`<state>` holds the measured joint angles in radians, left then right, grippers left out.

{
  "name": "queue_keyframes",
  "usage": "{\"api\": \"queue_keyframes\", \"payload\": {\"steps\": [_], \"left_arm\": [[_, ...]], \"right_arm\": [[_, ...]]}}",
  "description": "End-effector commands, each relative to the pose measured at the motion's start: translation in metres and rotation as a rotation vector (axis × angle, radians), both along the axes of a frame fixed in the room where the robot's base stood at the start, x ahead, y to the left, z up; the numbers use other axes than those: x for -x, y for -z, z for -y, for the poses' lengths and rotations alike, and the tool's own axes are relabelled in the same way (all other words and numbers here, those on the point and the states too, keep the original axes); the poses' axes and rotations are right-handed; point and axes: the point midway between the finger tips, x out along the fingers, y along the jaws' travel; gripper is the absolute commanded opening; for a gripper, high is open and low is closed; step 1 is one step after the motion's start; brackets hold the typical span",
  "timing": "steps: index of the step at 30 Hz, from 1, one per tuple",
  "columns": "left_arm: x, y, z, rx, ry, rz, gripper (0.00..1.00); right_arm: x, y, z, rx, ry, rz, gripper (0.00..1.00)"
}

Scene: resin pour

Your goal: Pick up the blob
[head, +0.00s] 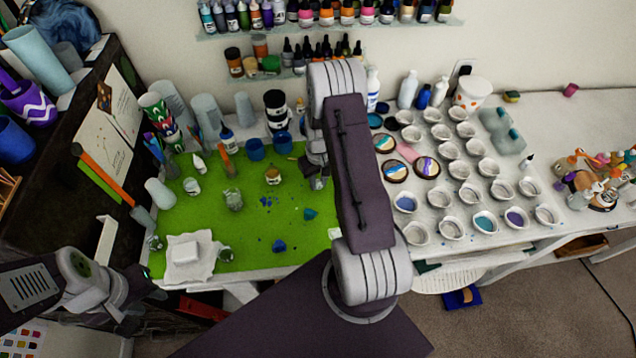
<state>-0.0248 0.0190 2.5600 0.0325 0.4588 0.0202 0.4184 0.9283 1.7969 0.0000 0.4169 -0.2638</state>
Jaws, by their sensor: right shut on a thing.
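A dark blue blob (279,246) lies on the green mat (220,262) near its front edge. A teal blob (310,214) lies on the mat to its right and farther back. My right gripper (318,182) is over the mat's right side, beyond the teal blob and apart from both blobs. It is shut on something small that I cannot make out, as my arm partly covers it. My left gripper (140,284) is at the mat's front left corner, away from the blobs. Its fingers are too unclear to tell open from shut.
Jars, a glass (233,199) and a small amber jar (273,176) stand on the mat. A white block on a cloth (190,271) lies at front left. Several white cups (451,229) fill the table at right. Bottle shelves line the wall.

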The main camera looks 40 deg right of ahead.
Motion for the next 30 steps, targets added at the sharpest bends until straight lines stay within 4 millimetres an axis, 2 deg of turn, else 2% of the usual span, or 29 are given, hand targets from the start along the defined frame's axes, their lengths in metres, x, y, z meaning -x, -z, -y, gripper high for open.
{"api": "queue_keyframes", "payload": {"steps": [4,7,18,21,25,30], "left_arm": [[0.0,0.007,0.0,0.0,0.0,0.0,0.36],[0.0,0.013,0.0,0.0,0.0,0.0,0.36],[0.0,0.03,0.0,0.0,0.0,0.0,0.36],[0.0,0.033,0.0,0.0,0.0,0.0,0.36],[0.0,0.034,0.0,0.0,0.0,0.0,0.36],[0.0,0.033,0.0,0.0,0.0,0.0,0.36]], "right_arm": [[-0.001,-0.016,0.0,0.002,0.0,0.004,0.0],[-0.002,-0.037,0.001,0.003,0.0,0.007,0.0],[0.006,-0.085,0.086,0.003,0.005,0.005,0.0],[0.008,-0.096,0.102,0.002,0.003,0.003,0.0],[0.009,-0.104,0.114,0.001,0.001,0.002,0.0],[0.01,-0.107,0.117,0.0,0.0,0.0,0.0]]}}
